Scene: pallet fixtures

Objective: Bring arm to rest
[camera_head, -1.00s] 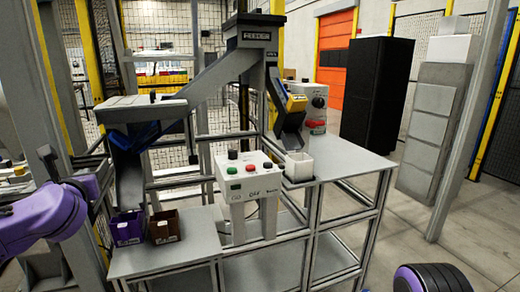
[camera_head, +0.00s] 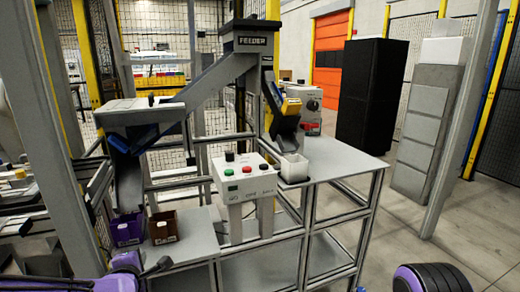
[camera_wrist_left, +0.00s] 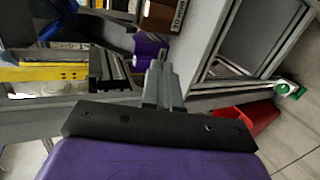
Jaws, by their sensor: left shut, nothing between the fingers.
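My left arm, purple with a dark gripper (camera_head: 157,266), is low at the bottom left of the head view, in front of the grey table's near edge. In the left wrist view the gripper's two grey fingers (camera_wrist_left: 162,84) are together with nothing held. A purple bin (camera_head: 128,229) and a brown bin (camera_head: 164,227) stand side by side on the table (camera_head: 190,246), behind the gripper. The purple bin also shows in the left wrist view (camera_wrist_left: 151,50), beyond the fingertips. My right gripper is not seen; a purple and black part of me shows at the lower right.
A feeder (camera_head: 250,42) with chutes stands above the table. A button box (camera_head: 244,178) is right of the bins. A white container (camera_head: 294,168) sits on the higher table (camera_head: 345,164). A red object (camera_wrist_left: 246,118) lies low in the wrist view. Open floor is at right.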

